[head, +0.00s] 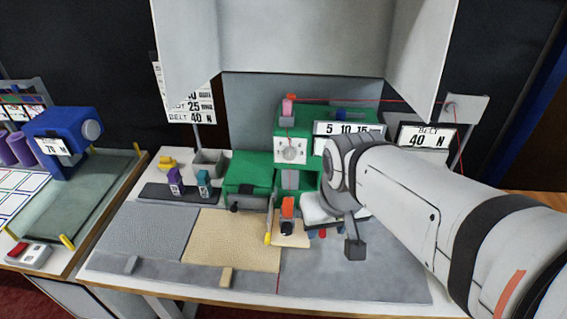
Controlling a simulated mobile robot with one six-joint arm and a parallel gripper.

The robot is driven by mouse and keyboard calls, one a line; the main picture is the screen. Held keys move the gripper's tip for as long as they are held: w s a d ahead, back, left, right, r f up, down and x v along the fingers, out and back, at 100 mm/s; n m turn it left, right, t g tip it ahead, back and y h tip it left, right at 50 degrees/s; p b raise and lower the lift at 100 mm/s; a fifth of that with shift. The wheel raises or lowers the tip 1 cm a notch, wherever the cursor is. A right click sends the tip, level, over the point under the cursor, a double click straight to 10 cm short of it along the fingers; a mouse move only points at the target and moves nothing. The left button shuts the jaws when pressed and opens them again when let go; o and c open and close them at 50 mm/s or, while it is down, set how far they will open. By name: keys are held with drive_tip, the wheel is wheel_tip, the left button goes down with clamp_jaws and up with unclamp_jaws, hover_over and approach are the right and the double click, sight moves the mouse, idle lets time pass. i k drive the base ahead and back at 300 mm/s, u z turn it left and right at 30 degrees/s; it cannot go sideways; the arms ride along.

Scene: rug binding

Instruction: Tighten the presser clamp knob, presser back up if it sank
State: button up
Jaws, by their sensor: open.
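The green binding machine (250,170) stands at the back middle of the table, with a white dial (290,150) on its front. An orange block with a dark lower part (288,208) sits low at its front, over a small tan plate; I cannot tell whether this is the presser or its knob. A small dark knob (235,207) shows at the machine's lower left. The presser's height is too small to judge. My gripper (345,235) is open, to the right of the orange block and apart from it. One dark fingertip shows clearly; my arm hides part of the machine's right side.
A grey mat (150,230) and a tan rug piece (232,240) lie at the front left. Purple and teal spools (203,183) stand on a dark tray behind them. A red thread runs to a post (465,108) at right. A grey hood (300,40) hangs above.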

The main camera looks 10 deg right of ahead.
sight(286, 227)
drive_tip(key=u, duration=0.55)
drive_tip(key=k, duration=1.35)
drive_tip(key=z, duration=0.85)
drive_tip(key=i, duration=1)
drive_tip(key=z, duration=0.05)
